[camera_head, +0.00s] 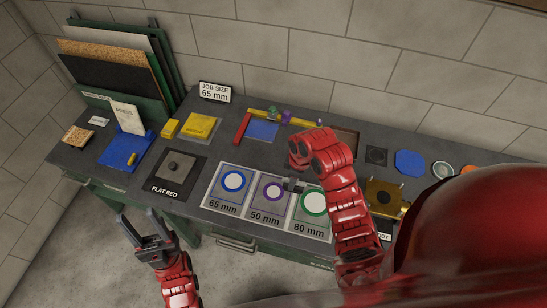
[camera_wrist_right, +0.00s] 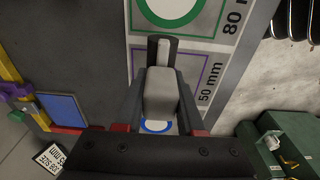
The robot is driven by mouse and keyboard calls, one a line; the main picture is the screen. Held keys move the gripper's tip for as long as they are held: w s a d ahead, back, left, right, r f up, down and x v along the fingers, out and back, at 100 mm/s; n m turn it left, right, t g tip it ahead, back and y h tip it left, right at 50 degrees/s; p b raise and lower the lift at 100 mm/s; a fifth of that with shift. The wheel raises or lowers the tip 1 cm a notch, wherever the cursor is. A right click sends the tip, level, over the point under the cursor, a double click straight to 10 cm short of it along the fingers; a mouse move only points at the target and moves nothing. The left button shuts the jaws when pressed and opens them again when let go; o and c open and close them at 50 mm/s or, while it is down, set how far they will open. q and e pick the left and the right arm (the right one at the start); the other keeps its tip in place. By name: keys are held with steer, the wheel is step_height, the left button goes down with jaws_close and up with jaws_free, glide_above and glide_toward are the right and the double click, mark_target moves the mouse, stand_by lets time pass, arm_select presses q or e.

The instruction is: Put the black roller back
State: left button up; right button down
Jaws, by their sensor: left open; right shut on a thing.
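My right gripper (camera_head: 292,184) is low over the 50 mm pad (camera_head: 265,212) and the 80 mm pad (camera_head: 310,228). In the right wrist view it is shut on a grey block-like piece (camera_wrist_right: 160,92) with a dark end. I cannot tell whether this is part of the black roller, nor whether it touches a pad. The pads carry purple and green rings; the 65 mm pad (camera_head: 217,204) beside them carries a blue ring. My left gripper (camera_head: 138,222) is open and empty, in front of the table.
A "JOB SIZE 65 mm" card (camera_head: 215,92) stands at the back. A FLAT BED plate (camera_head: 174,182) with a grey knob lies left of the pads. A blue tray (camera_head: 113,157), yellow blocks (camera_head: 199,126) and a brass-coloured fixture (camera_head: 384,196) stand around. Boards lean at the back left.

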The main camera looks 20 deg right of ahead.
steer(key=w+b, duration=0.1)
steer(key=w, duration=0.1)
steer(key=w+f+b, duration=0.1)
steer(key=w, duration=0.2)
steer(key=w+a+b, duration=0.1)
steer(key=w+b, duration=0.1)
steer(key=shift+w+a+f, duration=0.1)
steer(key=shift+w+f, duration=0.1)
steer(key=w+b, duration=0.5)
steer(key=shift+a+f, duration=0.25)
steer(key=shift+f, duration=0.15)
steer(key=shift+w+a+r, duration=0.1)
steer(key=shift+w+r, duration=0.1)
steer(key=shift+w, duration=0.25)
steer(key=shift+w+a+r, duration=0.1)
steer(key=shift+w+r, duration=0.05)
steer(key=shift+w, duration=0.95)
step_height(320, 180, down, 3)
steer(key=shift+r+p, duration=0.2)
steer(key=shift+p, duration=1.05)
steer(key=shift+f, duration=0.65)
steer(key=c, duration=0.5)
jaws_free()
